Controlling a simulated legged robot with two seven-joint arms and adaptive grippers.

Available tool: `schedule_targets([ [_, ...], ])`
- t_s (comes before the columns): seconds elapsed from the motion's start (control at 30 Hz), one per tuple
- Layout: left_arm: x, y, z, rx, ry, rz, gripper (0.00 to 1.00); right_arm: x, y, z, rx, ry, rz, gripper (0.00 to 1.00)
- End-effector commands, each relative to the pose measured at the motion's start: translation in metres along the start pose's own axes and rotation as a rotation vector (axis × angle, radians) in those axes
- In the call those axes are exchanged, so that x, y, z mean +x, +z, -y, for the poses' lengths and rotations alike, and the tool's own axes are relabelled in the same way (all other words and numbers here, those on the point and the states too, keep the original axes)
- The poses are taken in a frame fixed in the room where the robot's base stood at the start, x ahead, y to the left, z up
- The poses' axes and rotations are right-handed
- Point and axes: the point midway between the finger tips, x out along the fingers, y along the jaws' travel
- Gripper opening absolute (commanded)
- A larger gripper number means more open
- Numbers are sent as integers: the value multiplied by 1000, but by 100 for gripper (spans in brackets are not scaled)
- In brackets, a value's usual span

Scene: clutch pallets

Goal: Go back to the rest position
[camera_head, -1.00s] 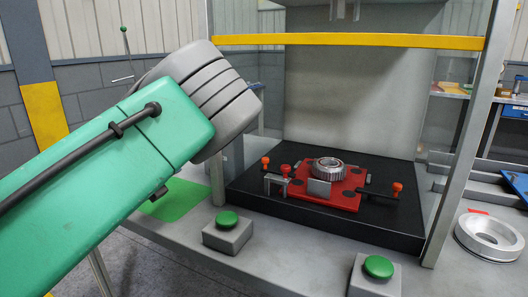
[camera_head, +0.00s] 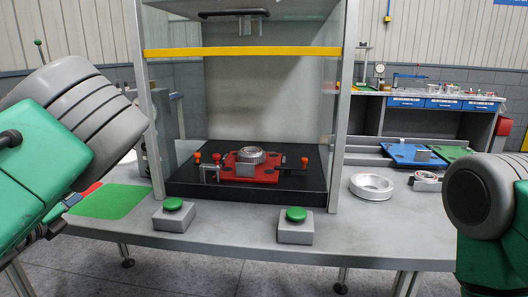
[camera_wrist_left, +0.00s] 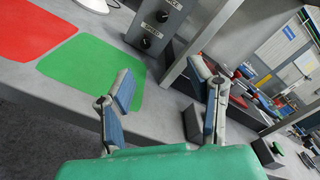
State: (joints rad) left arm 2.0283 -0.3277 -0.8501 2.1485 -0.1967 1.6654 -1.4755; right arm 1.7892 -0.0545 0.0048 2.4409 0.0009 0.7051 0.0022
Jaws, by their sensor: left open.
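My left gripper (camera_wrist_left: 168,92) is open in the left wrist view, its two fingers wide apart with nothing between them. It is above the bench, near the green mat (camera_wrist_left: 92,68). In the head view my green and grey left arm is at the left edge, beside the same mat. My right arm is at the right edge of the head view; its gripper is out of frame. The press station (camera_head: 152,130) stands between the arms. Inside it, a toothed metal ring (camera_head: 250,154) sits on a red fixture plate (camera_head: 268,176).
Two green push buttons (camera_head: 173,204) (camera_head: 296,214) stand on the bench's front. A metal ring part (camera_head: 371,187) lies right of the station. A red mat (camera_wrist_left: 35,28) lies beside the green one. Blue (camera_head: 405,152) and green (camera_head: 452,152) trays are farther back right. The station's posts are near my left arm.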

Motion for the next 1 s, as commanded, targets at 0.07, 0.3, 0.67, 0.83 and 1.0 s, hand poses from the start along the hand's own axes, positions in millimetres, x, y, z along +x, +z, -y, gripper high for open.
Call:
schedule_targets([
  [0.07, -1, -4, -5, -22, 14, -2, 47, 0, 0, 0, 0, 0, 1, 40],
  [0.3, -12, -34, -42, -219, 138, -3, 47, 0, 0, 0, 0, 0, -1, 40],
  [0.67, -60, -116, -117, -690, 453, 38, 47, 0, 0, 0, 0, 0, 0, 40],
  [0.83, -118, -194, -158, -1055, 740, 120, 47, 0, 0, 0, 0, 0, 0, 40],
  [1.0, -207, -288, -174, -1452, 1122, 302, 47, 0, 0, 0, 0, 0, 0, 40],
])
